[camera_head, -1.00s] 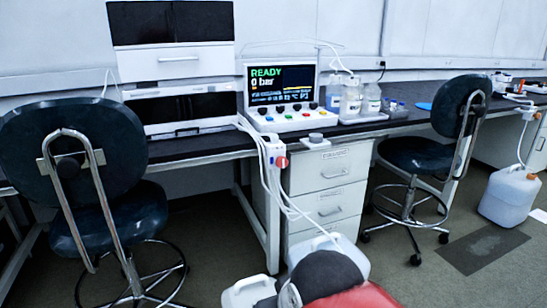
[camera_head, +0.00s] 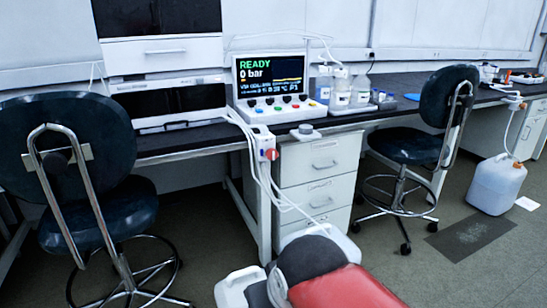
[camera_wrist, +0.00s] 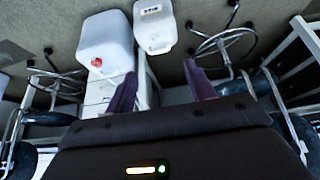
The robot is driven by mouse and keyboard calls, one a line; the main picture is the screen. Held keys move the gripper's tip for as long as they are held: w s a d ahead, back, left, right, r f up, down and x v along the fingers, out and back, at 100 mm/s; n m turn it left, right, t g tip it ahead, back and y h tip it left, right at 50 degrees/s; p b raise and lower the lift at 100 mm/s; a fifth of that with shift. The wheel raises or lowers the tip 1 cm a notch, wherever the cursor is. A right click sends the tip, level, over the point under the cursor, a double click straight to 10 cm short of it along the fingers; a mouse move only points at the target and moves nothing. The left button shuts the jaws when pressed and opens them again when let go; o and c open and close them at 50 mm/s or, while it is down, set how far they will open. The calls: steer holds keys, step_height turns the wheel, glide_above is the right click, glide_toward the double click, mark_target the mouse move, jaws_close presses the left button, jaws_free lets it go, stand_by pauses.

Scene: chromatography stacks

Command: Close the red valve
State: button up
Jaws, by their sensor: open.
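The red valve (camera_head: 271,155) is a small red knob on a white valve box (camera_head: 262,143) at the bench's front edge, left of the drawer cabinet, in the head view. White tubes run down from the box. My gripper (camera_wrist: 160,85) shows in the wrist view as two purple fingers spread wide apart, with nothing between them. It is away from the valve box. A red round part (camera_wrist: 96,62) shows at a white jug in the wrist view; I cannot tell whether it is a cap or the valve. My fingertips are not visible in the head view.
White jugs (camera_head: 240,288) stand on the floor below the valve, partly behind my arm. Chairs stand at left (camera_head: 75,165) and right (camera_head: 405,148). The drawer cabinet (camera_head: 322,180) is right of the valve. A control unit (camera_head: 270,90) reading READY, 0 bar stands on the bench.

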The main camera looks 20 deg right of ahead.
steer(key=w+d+t+h+b, duration=0.1)
steer(key=w+d, duration=0.1)
steer(key=w, duration=0.4)
steer(key=w+d+t+h+b, duration=0.1)
steer(key=w, duration=0.5)
steer(key=w+d+r+t+b, duration=0.1)
steer(key=w+d, duration=0.1)
steer(key=w, duration=0.4)
steer(key=shift+w+d+h, duration=0.15)
steer(key=shift+d+h, duration=0.15)
steer(key=shift+h, duration=0.1)
steer(key=t+y+b, duration=0.3)
steer(key=t+b, duration=0.2)
steer(key=t, duration=0.4)
glide_toward(273, 156)
steer(key=w, duration=0.8)
steer(key=shift+w+f, duration=0.1)
steer(key=shift+w, duration=0.15)
steer(key=c, duration=1)
steer(key=shift+o, duration=0.2)
steer(key=shift+p, duration=0.35)
